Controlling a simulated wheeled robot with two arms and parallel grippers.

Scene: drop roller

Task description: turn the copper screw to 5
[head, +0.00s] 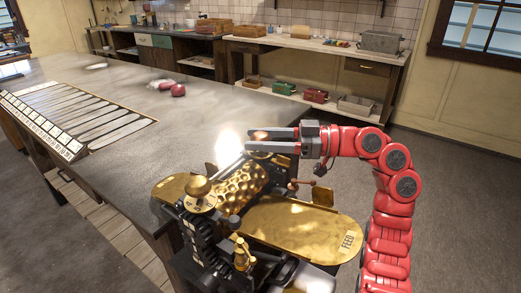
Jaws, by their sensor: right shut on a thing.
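The drop roller is a black and brass machine with a dimpled brass roller (238,187) and a brass plate marked FEED (300,224). My right gripper (260,140) reaches in from the right behind the roller. Its two grey fingers are shut on a small copper-coloured piece (260,135), which looks like the copper screw's head. The fingers and a bright glare to the left hide much of it, and I cannot read any number there. A second copper-coloured part (293,185) sticks out right of the roller, below the gripper. My left gripper is not in view.
A long dark table (130,90) runs to the left, with a board of pale strips (85,112) and dark red round things (177,90). A brass ball knob (199,187) stands at the machine's left. Shelves line the back wall. Floor right of the machine is clear.

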